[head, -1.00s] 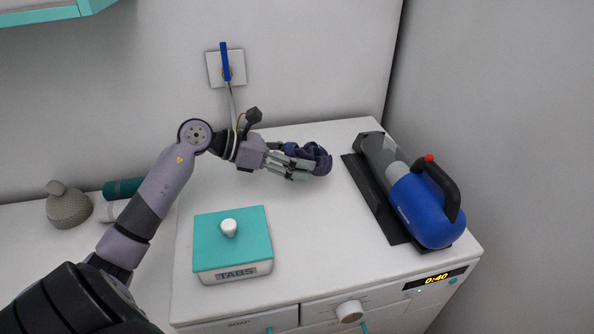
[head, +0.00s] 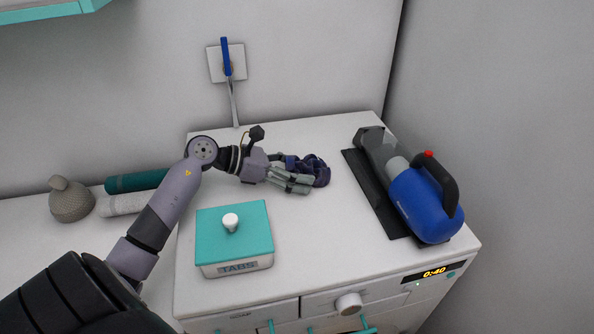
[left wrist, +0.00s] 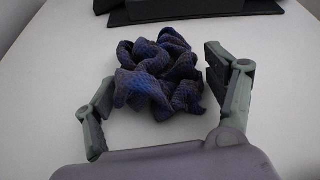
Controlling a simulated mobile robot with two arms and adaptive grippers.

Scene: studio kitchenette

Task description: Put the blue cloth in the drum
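The blue cloth (head: 316,168) lies crumpled on the white top of the washing machine (head: 330,235). It also shows in the left wrist view (left wrist: 160,75), dark blue with a patterned weave. My left gripper (head: 296,178) is low over the machine top, just left of the cloth in the head view. In the left wrist view its fingers (left wrist: 163,88) are spread wide, with the cloth between and slightly beyond them; I see no firm contact. The drum is not in view. My right gripper is not in view.
A teal-lidded TABS box (head: 235,240) stands at the front left of the machine top. A blue handheld vacuum (head: 425,208) lies on a black base (head: 372,188) at the right. Rolled towels (head: 135,182) and a knitted item (head: 71,200) sit at the left.

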